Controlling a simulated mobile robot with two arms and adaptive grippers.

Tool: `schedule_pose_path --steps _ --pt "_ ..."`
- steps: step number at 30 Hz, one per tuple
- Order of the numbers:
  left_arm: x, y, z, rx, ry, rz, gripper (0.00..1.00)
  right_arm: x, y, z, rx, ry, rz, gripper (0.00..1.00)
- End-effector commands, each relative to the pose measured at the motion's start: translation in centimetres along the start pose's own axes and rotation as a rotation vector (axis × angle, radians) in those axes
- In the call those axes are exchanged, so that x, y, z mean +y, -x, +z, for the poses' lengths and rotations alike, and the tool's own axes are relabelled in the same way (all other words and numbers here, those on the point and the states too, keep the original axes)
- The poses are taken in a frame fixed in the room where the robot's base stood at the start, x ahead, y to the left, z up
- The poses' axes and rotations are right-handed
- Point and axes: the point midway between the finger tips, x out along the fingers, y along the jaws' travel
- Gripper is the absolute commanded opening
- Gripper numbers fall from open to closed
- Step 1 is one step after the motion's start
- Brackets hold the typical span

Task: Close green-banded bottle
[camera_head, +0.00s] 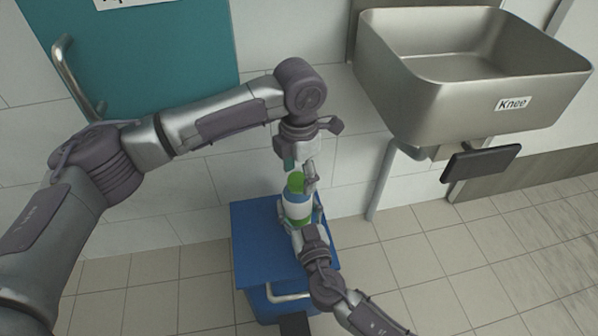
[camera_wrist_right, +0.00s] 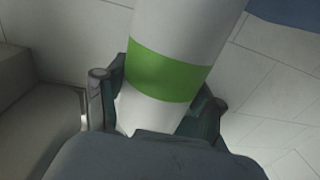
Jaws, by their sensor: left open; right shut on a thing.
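The green-banded bottle (camera_head: 298,207) is white and stands roughly upright above the blue box in the head view. In the right wrist view, its white body and wide green band (camera_wrist_right: 168,72) fill the middle. My right gripper (camera_wrist_right: 157,100) is shut around the bottle near the green band. A green piece, seemingly the cap (camera_head: 296,182), shows at the bottle's top; I cannot tell whether it is seated. My left gripper (camera_head: 301,168) is open, pointing down just above the bottle, its fingertips near the green piece. I cannot tell whether they touch it.
A blue box (camera_head: 262,240) with a flat top stands below the bottle. A steel sink (camera_head: 450,95) labelled "Knee" hangs on the wall at the right, with a dark knee pad (camera_head: 482,162) below it. A teal door (camera_head: 150,50) is at the upper left. The tiled floor at the right is clear.

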Motion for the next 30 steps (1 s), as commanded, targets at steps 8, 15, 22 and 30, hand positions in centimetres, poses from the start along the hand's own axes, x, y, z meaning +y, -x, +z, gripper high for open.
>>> schedule_pose_path --steps 8,15,22,30 --pt "0.0 1.0 0.1 -0.002 0.000 0.001 0.66 0.0 0.0 0.0 -0.001 0.000 0.000 0.00" --pt "0.0 4.1 0.0 -0.001 0.000 0.001 0.66 0.0 0.0 0.1 -0.001 0.000 0.000 0.00" --pt "0.0 4.5 0.0 0.000 0.001 0.000 0.66 0.0 0.0 0.0 0.000 0.000 0.000 0.00" --pt "0.0 4.5 0.0 0.000 0.090 0.000 0.65 0.0 0.0 0.0 0.000 0.000 0.000 0.00"
